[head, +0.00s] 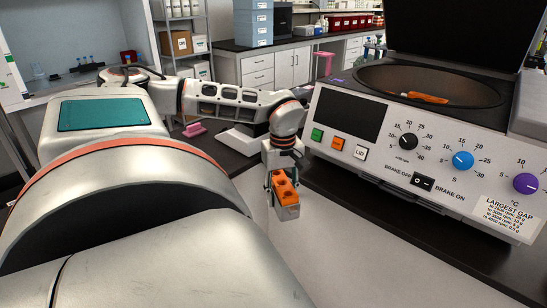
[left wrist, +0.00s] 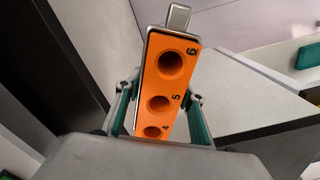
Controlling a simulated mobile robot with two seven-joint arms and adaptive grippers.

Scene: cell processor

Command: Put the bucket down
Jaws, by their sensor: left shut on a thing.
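The bucket (head: 289,212) is a small metal holder with an orange insert that has several round holes. In the head view it hangs below my left gripper (head: 281,182), in front of the centrifuge and over the pale floor beyond the bench's front edge. In the left wrist view the bucket (left wrist: 166,75) shows its orange top with the numbers 4, 5 and 6 and a metal tab at one end. The green-edged fingers of my left gripper (left wrist: 160,115) stand on both sides of it, shut on it. The holes I can see look empty. My right gripper is not in view.
The centrifuge (head: 400,150) stands at the right with its lid up; an orange piece (head: 420,97) lies in its bowl (head: 365,77). The dark bench (head: 345,195) runs below it.

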